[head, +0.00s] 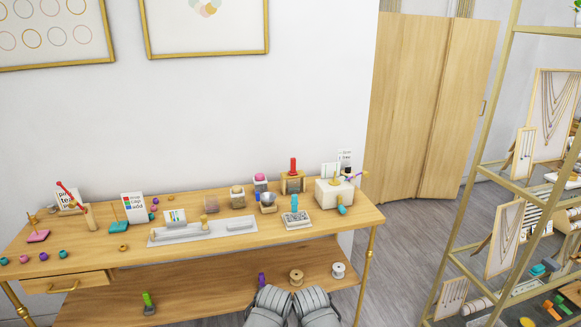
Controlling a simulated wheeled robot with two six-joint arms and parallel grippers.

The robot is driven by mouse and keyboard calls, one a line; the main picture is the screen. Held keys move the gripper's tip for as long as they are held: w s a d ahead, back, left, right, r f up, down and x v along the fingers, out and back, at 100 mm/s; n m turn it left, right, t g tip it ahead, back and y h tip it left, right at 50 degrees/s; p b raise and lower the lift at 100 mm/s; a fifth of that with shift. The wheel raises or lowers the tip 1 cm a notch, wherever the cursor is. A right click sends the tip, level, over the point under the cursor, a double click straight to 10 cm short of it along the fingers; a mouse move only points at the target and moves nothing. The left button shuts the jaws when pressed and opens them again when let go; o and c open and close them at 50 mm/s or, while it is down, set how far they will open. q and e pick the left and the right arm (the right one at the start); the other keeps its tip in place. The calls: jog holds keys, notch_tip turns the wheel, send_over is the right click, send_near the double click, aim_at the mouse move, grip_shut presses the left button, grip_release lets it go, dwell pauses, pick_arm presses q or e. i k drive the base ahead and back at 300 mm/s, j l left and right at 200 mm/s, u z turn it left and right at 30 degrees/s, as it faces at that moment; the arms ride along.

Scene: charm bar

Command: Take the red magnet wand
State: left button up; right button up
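A short upright red handle (293,166) stands in a small wooden stand (293,183) at the back of the wooden table, right of centre. A thin red rod (68,194) with a red tip leans beside a small wooden block (89,217) at the table's left. I cannot tell for certain which is the red magnet wand; the upright handle looks more like one. Two grey ridged ends of my arms show at the bottom edge, left gripper (268,306) and right gripper (312,306), side by side. They are below and in front of the table, away from both red things. Their fingers are not clear.
The table (130,258) carries several jars, cards, beads and a grey tray (160,238). A white block (333,193) stands right of the red handle. Spools and a green piece (148,302) are on the lower shelf. A gold-framed rack (480,160) stands at the right.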

aim_at(293, 172)
jog(key=i+l+u, duration=0.35)
jog(key=l, duration=0.25)
jog(key=i+l+u, duration=0.15)
jog(key=i+l, duration=0.15)
jog(key=i+l+u, duration=0.15)
jog(key=l, duration=0.25)
jog(key=i+l+u, duration=0.2)
jog(key=l, duration=0.2)
jog(key=i+l+u, duration=0.15)
jog(key=l, duration=0.25)
